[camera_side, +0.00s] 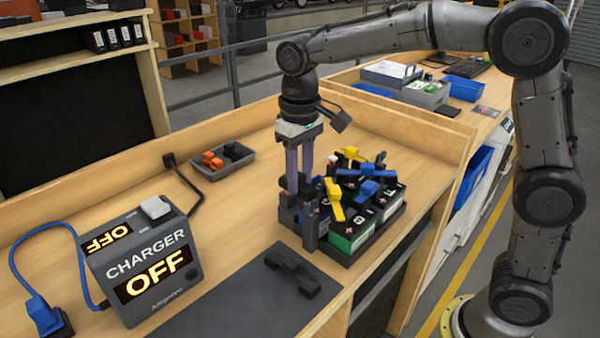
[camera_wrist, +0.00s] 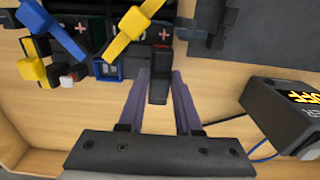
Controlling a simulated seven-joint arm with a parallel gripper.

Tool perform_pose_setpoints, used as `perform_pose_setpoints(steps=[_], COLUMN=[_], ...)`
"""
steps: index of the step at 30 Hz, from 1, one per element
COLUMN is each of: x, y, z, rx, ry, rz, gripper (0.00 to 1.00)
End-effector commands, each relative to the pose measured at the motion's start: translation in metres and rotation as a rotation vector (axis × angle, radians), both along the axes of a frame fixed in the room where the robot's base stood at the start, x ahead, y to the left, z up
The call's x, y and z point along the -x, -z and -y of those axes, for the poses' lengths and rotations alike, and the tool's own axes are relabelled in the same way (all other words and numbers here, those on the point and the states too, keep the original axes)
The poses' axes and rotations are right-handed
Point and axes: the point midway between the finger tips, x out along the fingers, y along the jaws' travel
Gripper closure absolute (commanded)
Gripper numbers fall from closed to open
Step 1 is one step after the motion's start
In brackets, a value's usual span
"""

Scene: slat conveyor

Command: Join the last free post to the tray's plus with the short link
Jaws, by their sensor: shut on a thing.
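My gripper (camera_side: 298,203) points down at the near left corner of the black tray (camera_side: 318,247). Its purple fingers are shut on a dark grey link (camera_wrist: 159,88), seen nearly end-on between the fingertips in the wrist view. A small red patch shows just beyond it. I cannot tell whether the link touches a post. The tray holds several batteries with plus marks, one with a green side (camera_side: 341,243). Yellow links (camera_side: 335,199) and a blue link (camera_side: 368,189) lie across their tops. The fingers hide the tray's left corner in the side view.
Another dark grey link-like piece (camera_side: 292,272) lies on the dark mat (camera_side: 235,308) in front of the tray. The charger (camera_side: 148,262) at left reads OFF. A grey bin (camera_side: 222,169) of orange and black pieces stands behind. Bench is clear between bin and tray.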

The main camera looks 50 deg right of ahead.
Motion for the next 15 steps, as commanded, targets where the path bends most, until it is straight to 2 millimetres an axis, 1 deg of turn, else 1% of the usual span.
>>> perform_pose_setpoints(steps=[15], x=[0.0], y=[0.012], z=[0.0], rx=[0.0], ry=[0.0], rz=[-0.001], gripper=[1.0])
